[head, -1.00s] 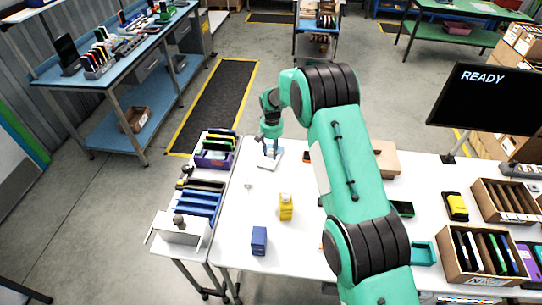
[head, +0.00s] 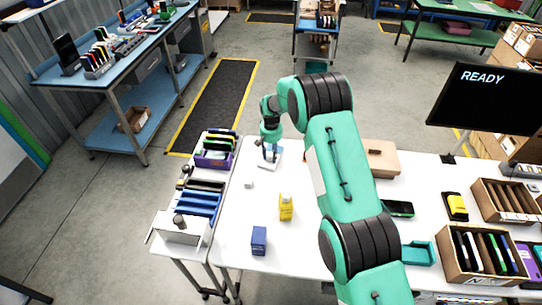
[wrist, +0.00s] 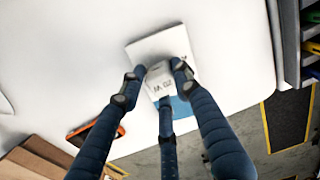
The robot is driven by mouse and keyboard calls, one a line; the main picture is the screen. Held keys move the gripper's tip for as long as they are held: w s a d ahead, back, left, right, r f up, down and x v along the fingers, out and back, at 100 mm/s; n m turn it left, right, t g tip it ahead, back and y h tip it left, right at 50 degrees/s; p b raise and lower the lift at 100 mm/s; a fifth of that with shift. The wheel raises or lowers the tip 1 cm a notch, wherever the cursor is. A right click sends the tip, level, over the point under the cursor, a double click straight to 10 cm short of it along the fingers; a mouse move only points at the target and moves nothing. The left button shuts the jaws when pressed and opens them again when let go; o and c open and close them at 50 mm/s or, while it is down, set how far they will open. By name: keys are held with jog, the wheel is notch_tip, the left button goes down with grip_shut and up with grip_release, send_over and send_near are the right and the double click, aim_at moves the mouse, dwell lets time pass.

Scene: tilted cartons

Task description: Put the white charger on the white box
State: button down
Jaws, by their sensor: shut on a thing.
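My gripper (head: 270,154) is shut on the white charger (wrist: 158,80) near the far left edge of the table. In the wrist view, the charger is a small white block with dark lettering, held between my fingertips. The white box (wrist: 160,46) lies flat on the table below it, with a blue part showing past the charger. The charger overlaps the box in this view; whether they touch I cannot tell. In the head view, the white box (head: 267,165) is partly behind my fingers, and the charger is hard to make out.
A small white block (head: 249,184), a yellow bottle (head: 286,207) and a blue box (head: 259,240) stand nearer on the white table. A dark phone with an orange edge (wrist: 96,130) lies beside my gripper. A rack of slotted items (head: 205,195) borders the table's left side.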

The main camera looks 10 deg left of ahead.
aim_at(271, 154)
jog(key=shift+f, duration=0.25)
jog(key=c, duration=1.3)
grip_release()
jog(key=shift+o, duration=0.2)
jog(key=shift+r, duration=0.1)
notch_tip(271, 154, up, 12)
